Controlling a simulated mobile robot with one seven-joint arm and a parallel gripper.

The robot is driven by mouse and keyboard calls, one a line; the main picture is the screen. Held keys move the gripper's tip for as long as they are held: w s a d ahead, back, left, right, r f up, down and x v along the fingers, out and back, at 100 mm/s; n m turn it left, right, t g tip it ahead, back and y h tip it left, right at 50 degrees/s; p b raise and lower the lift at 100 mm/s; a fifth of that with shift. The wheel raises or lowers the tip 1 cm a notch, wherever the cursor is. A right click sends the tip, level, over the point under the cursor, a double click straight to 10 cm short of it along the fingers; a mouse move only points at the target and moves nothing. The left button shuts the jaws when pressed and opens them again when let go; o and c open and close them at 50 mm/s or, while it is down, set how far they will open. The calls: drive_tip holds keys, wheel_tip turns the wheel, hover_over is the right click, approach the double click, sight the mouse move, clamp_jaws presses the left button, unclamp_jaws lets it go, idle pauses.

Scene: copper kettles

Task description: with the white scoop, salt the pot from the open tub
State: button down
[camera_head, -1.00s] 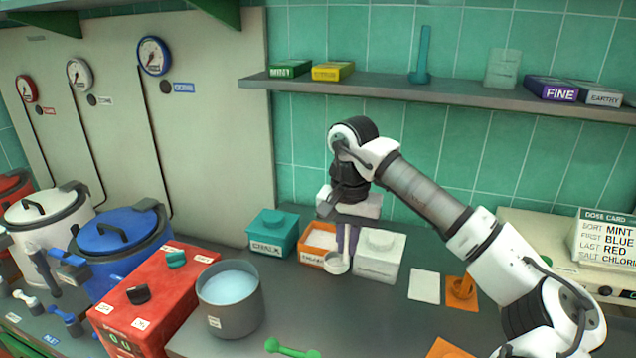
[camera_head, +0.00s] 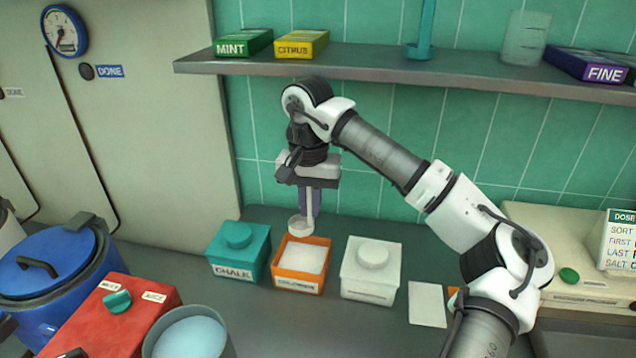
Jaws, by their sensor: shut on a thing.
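My gripper (camera_head: 309,208) points down and is shut on the upright handle of the white scoop (camera_head: 301,226). The scoop's round bowl hangs at the back edge of the open orange tub (camera_head: 299,285), apparently just above it. White salt (camera_head: 302,257) fills the tub, and its front label seems to read CHLORIDE. I cannot tell whether the bowl holds salt. The grey pot (camera_head: 222,348) with pale blue liquid (camera_head: 190,340) stands at the bottom left, cut off by the picture's edge.
A closed teal CHALK tub (camera_head: 239,262) stands left of the orange tub, a closed white tub (camera_head: 370,276) right of it. A red box (camera_head: 115,325) and blue lidded pot (camera_head: 60,275) are at left. A shelf (camera_head: 380,76) runs above; a white card (camera_head: 427,305) lies right.

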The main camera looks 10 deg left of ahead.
sight(311, 219)
drive_tip(key=shift+w+d+r, duration=0.2)
drive_tip(key=shift+r, duration=0.15)
drive_tip(key=shift+a+f+b, duration=0.2)
drive_tip(key=shift+f+b, duration=0.2)
drive_tip(key=shift+f, duration=0.1)
drive_tip(key=f+b, duration=0.1)
drive_tip(key=f, duration=0.2)
drive_tip(key=shift+w, duration=0.2)
drive_tip(key=shift+s+f+b, duration=0.1)
drive_tip(key=shift+f+b, duration=2.1)
drive_tip(key=shift+f, duration=0.4)
drive_tip(key=shift+f+b, duration=0.5)
drive_tip(key=shift+f, duration=0.1)
drive_tip(key=shift+r, duration=0.15)
drive_tip(key=shift+r+p, duration=1.75)
drive_tip(key=shift+r, duration=0.9)
drive_tip(key=shift+s, duration=0.1)
